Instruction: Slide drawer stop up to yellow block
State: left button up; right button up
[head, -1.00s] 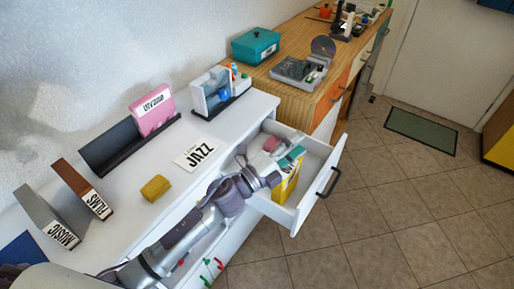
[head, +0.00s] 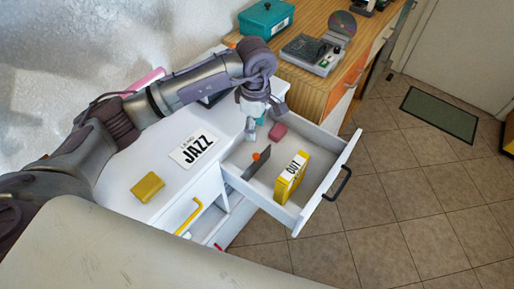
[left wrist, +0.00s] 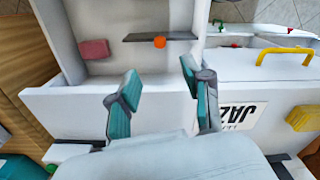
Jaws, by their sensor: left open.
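The drawer stop, a thin dark grey plate (head: 257,164) with an orange knob, stands across the open white drawer (head: 315,197). My left gripper (head: 266,116) is open and empty above the back of the drawer, apart from the stop. In the left wrist view the stop (left wrist: 178,37) lies ahead of my open fingers (left wrist: 160,78); the yellow block is out of that view. My right gripper is not in view.
A pink block (head: 278,132) lies in the drawer near the far wall. A yellow piece (head: 147,187) and a JAZZ card (head: 193,148) lie on the white top. A lower drawer with a yellow handle (head: 189,216) is beside. A teal box (head: 266,18) stands on the wooden cabinet.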

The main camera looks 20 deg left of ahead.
aim_at(256, 155)
pick_arm(q)
notch_tip(256, 155, down, 12)
jog(key=shift+p, duration=0.7)
grip_shut()
